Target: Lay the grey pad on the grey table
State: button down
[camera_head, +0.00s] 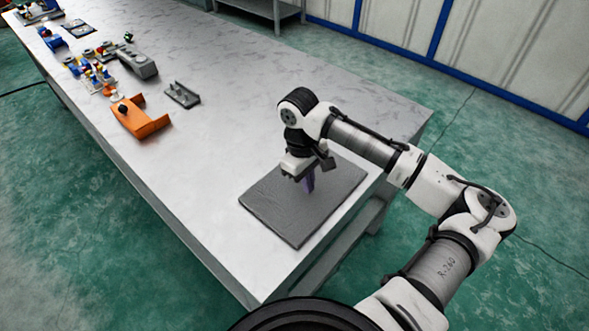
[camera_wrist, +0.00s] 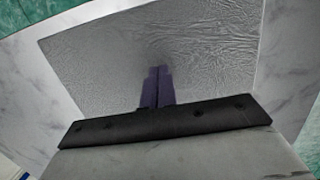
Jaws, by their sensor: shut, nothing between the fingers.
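The grey pad (camera_head: 285,217) lies flat on the grey table (camera_head: 225,135), near its right end and close to the front edge. The pad also fills much of the wrist view (camera_wrist: 210,60), with pale marbled tabletop around it. My gripper (camera_head: 308,185) points down over the pad, above its middle to back part. Its purple fingers are together in the wrist view (camera_wrist: 158,72), with nothing between them. I cannot tell whether the fingertips touch the pad. The gripper hides a small part of the pad.
An orange part (camera_head: 140,119), a small grey bracket (camera_head: 182,95), a grey block-like part (camera_head: 138,63) and several small coloured parts (camera_head: 90,70) stand toward the table's far left. The tabletop between them and the pad is clear. A blue-framed wall (camera_head: 480,45) stands behind.

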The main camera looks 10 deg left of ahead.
aim_at(275, 168)
jog(key=shift+a, duration=0.1)
jog(key=shift+w+a+f, duration=0.1)
jog(key=shift+a, duration=0.1)
jog(key=w+a+b, duration=0.1)
jog(key=w+a, duration=0.1)
jog(key=a, duration=0.1)
jog(key=w+a+b, duration=0.1)
jog(key=w+a, duration=0.1)
jog(key=a, duration=0.1)
jog(key=w+a+b, duration=0.1)
jog(key=w+a, duration=0.1)
jog(key=shift+w+a, duration=0.35)
jog(key=shift+a, duration=0.05)
jog(key=shift+w+a, duration=0.1)
jog(key=shift+r, duration=0.3)
